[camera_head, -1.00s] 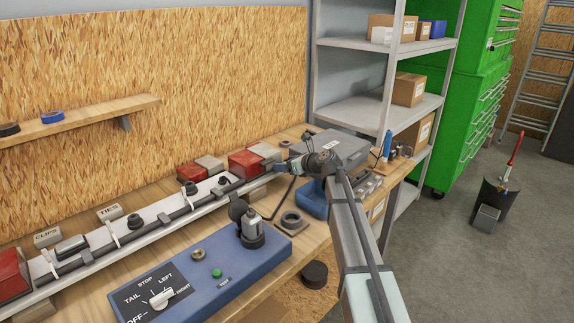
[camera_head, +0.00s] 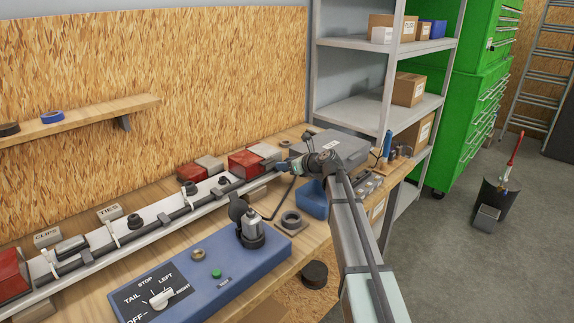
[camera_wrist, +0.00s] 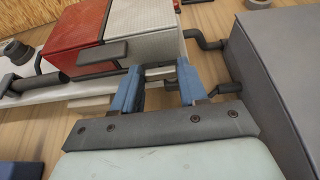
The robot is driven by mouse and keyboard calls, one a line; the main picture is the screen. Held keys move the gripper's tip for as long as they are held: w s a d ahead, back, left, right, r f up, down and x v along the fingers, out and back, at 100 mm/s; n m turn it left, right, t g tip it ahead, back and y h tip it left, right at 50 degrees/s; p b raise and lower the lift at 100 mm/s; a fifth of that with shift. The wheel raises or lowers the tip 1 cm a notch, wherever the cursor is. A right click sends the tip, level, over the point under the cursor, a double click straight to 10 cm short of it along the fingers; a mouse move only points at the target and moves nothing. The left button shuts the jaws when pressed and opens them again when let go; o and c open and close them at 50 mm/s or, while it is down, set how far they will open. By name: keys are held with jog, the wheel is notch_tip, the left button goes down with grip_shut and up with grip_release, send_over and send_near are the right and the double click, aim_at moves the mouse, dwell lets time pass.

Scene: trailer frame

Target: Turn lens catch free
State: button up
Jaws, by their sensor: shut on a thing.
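The red and white tail lamp (camera_head: 245,162) sits at the far end of the pale trailer frame (camera_head: 158,222). In the wrist view its red lens (camera_wrist: 75,36) and white lens (camera_wrist: 146,32) fill the top, with a dark tab (camera_wrist: 103,52) on the near side. My gripper (camera_wrist: 159,70) is just beside the white end, its blue fingers apart around a small grey part, seemingly the lens catch (camera_wrist: 160,70). The fingers partly hide this part, so its turn angle is unclear. In the head view my gripper (camera_head: 283,168) is small and partly covered by my wrist.
A grey case (camera_head: 335,146) stands close to the right of my gripper. A blue control box (camera_head: 215,268) with a dial fills the near bench. A dark pipe (camera_wrist: 38,82) runs along the frame. A blue bin (camera_head: 313,200) stands beside my arm.

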jog(key=shift+w, duration=0.1)
jog(key=shift+w+d+n+g+y, duration=0.25)
jog(key=shift+n+g+y, duration=0.35)
jog(key=shift+n+g, duration=1.15)
jog(key=shift+w+d+n+g+y, duration=0.3)
jog(key=shift+n+g+y, duration=0.3)
jog(key=shift+n+g, duration=1.15)
jog(key=shift+w+d+n+g+y, duration=0.25)
jog(key=shift+n+g+y, duration=0.35)
jog(key=shift+n+g, duration=1.1)
jog(key=shift+s+g, duration=0.1)
jog(key=shift+g, duration=0.3)
jog(key=o, duration=1.1)
jog(key=shift+c, duration=0.2)
